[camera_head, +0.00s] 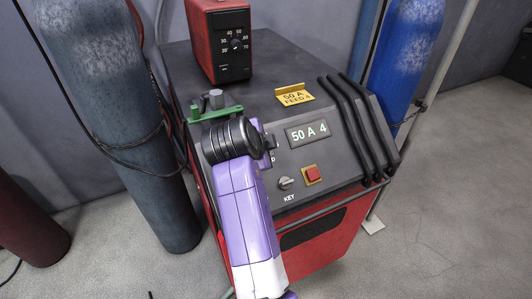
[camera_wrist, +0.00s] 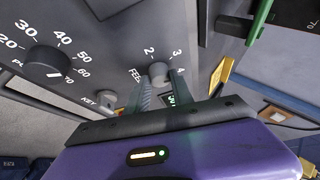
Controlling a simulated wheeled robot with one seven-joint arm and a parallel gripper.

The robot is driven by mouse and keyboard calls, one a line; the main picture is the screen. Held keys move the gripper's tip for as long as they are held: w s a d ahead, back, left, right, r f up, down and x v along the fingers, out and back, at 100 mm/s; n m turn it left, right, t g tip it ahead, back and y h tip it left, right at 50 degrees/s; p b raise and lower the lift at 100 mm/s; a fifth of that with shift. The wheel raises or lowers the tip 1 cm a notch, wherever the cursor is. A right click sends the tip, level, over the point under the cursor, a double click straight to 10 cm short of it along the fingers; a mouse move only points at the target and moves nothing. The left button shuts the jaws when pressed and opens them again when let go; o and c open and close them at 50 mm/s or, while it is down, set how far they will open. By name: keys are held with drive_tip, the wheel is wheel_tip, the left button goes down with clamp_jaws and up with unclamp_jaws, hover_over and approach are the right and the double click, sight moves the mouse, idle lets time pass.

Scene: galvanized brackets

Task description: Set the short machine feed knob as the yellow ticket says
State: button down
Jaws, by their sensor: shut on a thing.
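The feed knob (camera_wrist: 158,71) is a small grey knob on the dark sloped panel, with 2, 3 and 4 printed around it. My gripper (camera_wrist: 161,88) is shut on it, one finger on each side; its pointer is not clear. In the head view my wrist hides the knob. The yellow ticket (camera_head: 295,95) stands on the machine top and reads 50 A, FEED 4. The short red machine (camera_head: 323,237) carries this panel.
A larger numbered dial (camera_wrist: 46,62) and the key switch (camera_wrist: 106,97) are beside the feed knob. The red button (camera_head: 312,174) is right of the key. A small red unit (camera_head: 217,45) stands on top. Black bars (camera_head: 358,125) edge the right side; gas cylinders (camera_head: 105,95) flank the machine.

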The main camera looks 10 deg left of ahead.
drive_tip(key=shift+a+m+g+b, duration=0.1)
drive_tip(key=shift+m+g+b, duration=0.45)
drive_tip(key=shift+m, duration=0.55)
drive_tip(key=c, duration=1.1)
unclamp_jaws()
drive_tip(key=b+v, duration=0.1)
drive_tip(key=v, duration=0.6)
drive_tip(key=shift+s+a+r, duration=0.15)
drive_tip(key=shift+s+r, duration=0.05)
drive_tip(key=shift+r, duration=0.1)
